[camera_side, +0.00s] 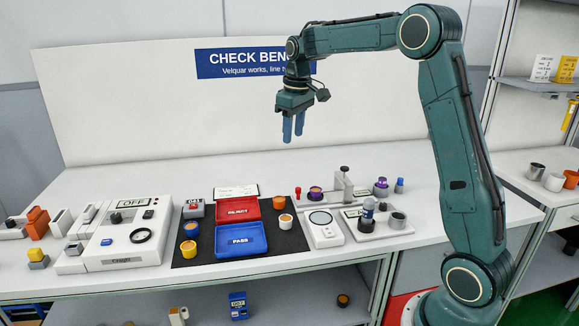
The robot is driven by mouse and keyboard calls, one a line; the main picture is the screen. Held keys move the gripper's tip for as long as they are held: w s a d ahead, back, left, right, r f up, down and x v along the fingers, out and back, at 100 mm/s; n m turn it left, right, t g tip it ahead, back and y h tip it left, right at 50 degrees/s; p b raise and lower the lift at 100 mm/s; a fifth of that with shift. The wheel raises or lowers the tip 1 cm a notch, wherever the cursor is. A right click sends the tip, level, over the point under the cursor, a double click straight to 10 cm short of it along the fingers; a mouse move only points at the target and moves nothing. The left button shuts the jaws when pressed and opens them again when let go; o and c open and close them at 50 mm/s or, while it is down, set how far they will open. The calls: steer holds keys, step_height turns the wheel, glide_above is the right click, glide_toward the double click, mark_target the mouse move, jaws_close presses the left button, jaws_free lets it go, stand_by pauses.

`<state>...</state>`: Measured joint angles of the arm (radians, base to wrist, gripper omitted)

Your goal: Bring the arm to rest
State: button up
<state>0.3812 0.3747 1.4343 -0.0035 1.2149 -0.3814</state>
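My gripper (293,138) hangs above the white bench, in front of the back panel and below the blue "CHECK BENCH" sign (235,63). Its two blue fingers point down. A narrow gap shows between them, and nothing is seen held. My arm rises from its base at the right, bends at the top and reaches left. The gripper is well clear of everything on the bench.
Below stand a red REJECT tray (258,203), a blue PASS tray (262,247) and a dark mat (186,262) with small pots. A white tester (100,262) is left, a scale (333,236) right. A side shelf (540,85) stands far right. The air around the gripper is free.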

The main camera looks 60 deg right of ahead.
steer(key=s+a+r+t, duration=0.2)
steer(key=s+a+r, duration=0.3)
steer(key=s+a, duration=0.85)
steer(key=s+a+f+t, duration=0.1)
steer(key=s+a+f, duration=0.1)
steer(key=s, duration=0.5)
steer(key=s+a+f+t, duration=0.1)
steer(key=s+a+f, duration=0.2)
steer(key=s, duration=0.4)
steer(key=shift+s+y, duration=0.3)
steer(key=shift+s, duration=0.05)
steer(key=shift+f, duration=0.1)
